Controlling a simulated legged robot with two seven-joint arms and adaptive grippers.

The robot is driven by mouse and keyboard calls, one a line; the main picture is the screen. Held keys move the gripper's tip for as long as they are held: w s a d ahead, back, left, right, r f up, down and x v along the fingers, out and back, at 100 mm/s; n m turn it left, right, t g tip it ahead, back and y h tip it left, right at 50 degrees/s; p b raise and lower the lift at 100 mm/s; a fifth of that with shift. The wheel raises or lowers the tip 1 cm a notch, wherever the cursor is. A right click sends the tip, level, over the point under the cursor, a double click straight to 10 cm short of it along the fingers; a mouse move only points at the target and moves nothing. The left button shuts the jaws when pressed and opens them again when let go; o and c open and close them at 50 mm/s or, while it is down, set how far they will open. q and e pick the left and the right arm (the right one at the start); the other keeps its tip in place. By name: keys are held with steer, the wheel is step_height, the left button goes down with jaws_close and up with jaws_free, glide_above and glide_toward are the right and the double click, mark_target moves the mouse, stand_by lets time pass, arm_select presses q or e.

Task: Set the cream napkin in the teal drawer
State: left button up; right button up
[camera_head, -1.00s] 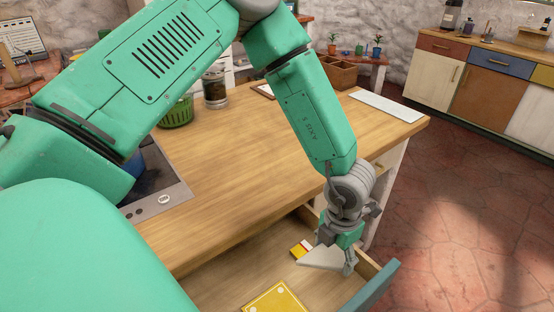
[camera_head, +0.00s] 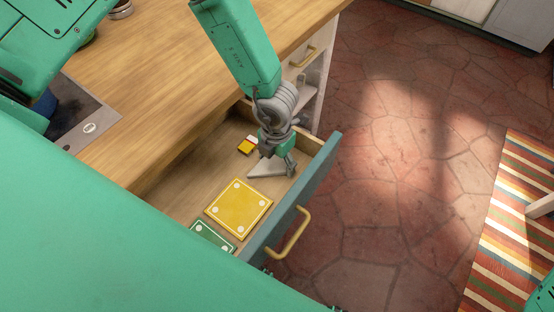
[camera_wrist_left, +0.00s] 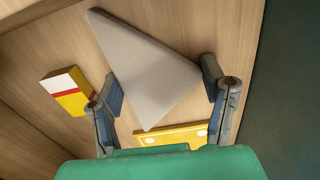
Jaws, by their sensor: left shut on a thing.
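The cream napkin (camera_head: 264,170) is a pale, folded triangle inside the open teal drawer (camera_head: 322,178). My left gripper (camera_head: 279,168) reaches down into the drawer and is shut on the napkin. In the left wrist view the napkin (camera_wrist_left: 143,62) lies between the two fingers of the left gripper (camera_wrist_left: 160,78), over the wooden drawer floor. I cannot tell whether the napkin touches the floor. My right gripper is out of view.
In the drawer are a yellow square (camera_head: 239,207) with pale corner dots, a green piece (camera_head: 211,237) and a small yellow, red and white box (camera_head: 247,146). The wooden counter (camera_head: 170,85) is above. A striped rug (camera_head: 515,230) lies at right.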

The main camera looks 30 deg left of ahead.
mark_target(276, 162)
arm_select(q)
steer(key=shift+a, duration=0.1)
steer(key=o, duration=1)
steer(key=shift+c, duration=0.2)
steer(key=shift+r, duration=0.1)
step_height(276, 162, up, 12)
steer(key=p, duration=0.1)
steer(key=shift+p, duration=0.3)
